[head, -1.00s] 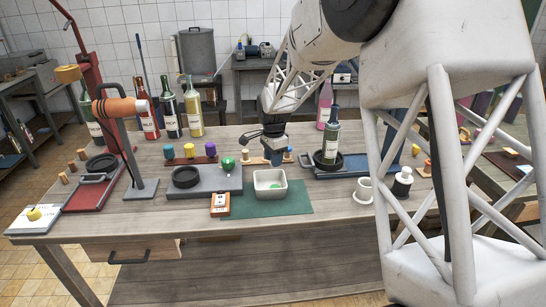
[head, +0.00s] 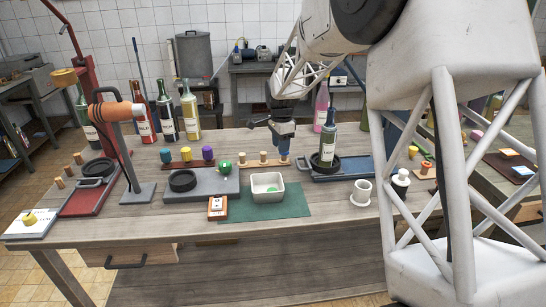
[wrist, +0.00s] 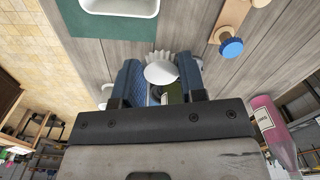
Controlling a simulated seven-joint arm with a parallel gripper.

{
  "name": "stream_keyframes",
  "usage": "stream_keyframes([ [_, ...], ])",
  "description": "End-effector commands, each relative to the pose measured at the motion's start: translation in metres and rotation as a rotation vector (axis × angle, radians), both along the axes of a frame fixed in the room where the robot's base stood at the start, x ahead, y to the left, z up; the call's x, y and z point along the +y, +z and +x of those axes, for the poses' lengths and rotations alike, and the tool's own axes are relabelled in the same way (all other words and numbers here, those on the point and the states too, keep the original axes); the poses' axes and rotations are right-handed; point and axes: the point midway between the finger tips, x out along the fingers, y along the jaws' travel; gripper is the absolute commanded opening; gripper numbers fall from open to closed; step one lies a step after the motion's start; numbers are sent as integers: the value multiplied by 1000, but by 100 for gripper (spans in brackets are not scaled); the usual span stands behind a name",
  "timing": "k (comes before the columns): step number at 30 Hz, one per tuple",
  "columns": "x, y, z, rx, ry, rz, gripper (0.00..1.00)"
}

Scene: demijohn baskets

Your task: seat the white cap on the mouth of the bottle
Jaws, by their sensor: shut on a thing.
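The green bottle (head: 328,145) with a pale label stands upright in a black ring on a blue-grey base, right of centre in the head view. My gripper (head: 283,133) points down above the table, left of the bottle and apart from it. In the wrist view my gripper (wrist: 160,78) is shut on the white cap (wrist: 160,68), which has a fluted edge and sits between the blue fingers. In the head view the cap is not distinguishable. A dark green patch shows between the fingers in the wrist view; I cannot tell what it is.
A wooden peg rack (head: 245,162) lies below my gripper; a blue cap (wrist: 230,47) sits on its end. A white tray (head: 267,187) stands on a green mat (head: 285,207). A pink bottle (head: 321,108) is behind the green one. A white cup (head: 361,192) stands front right.

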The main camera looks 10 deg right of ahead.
Motion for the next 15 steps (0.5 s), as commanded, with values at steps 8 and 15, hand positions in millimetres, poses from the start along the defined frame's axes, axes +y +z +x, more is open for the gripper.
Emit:
stream_keyframes([
  [8,-60,69,31,-5,-144,1,16],
  [15,-114,131,48,-6,-270,1,16],
])
